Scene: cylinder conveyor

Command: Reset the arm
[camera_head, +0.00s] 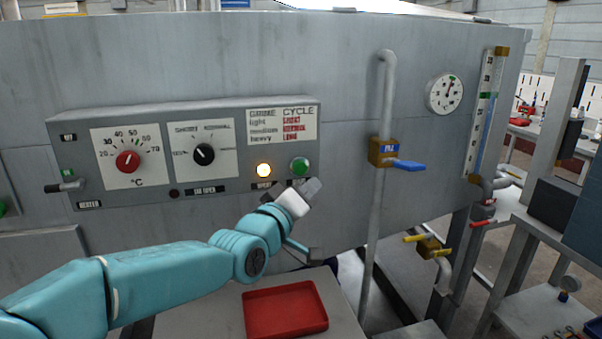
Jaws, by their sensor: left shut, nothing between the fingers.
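My left arm (165,275) is teal and reaches in from the lower left. My left gripper (312,188) is white and grey, shut and empty. In the picture its tip lies just below the green button (300,166) on the control panel (222,186). I cannot tell whether it touches the panel. My right gripper is not in view.
The panel has a red knob (128,161), a black knob (204,154) and a lit lamp (264,170). A blue-handled valve (408,165) sits on a pipe to the right. A red tray (285,310) lies on a table below. A gauge (444,93) is at upper right.

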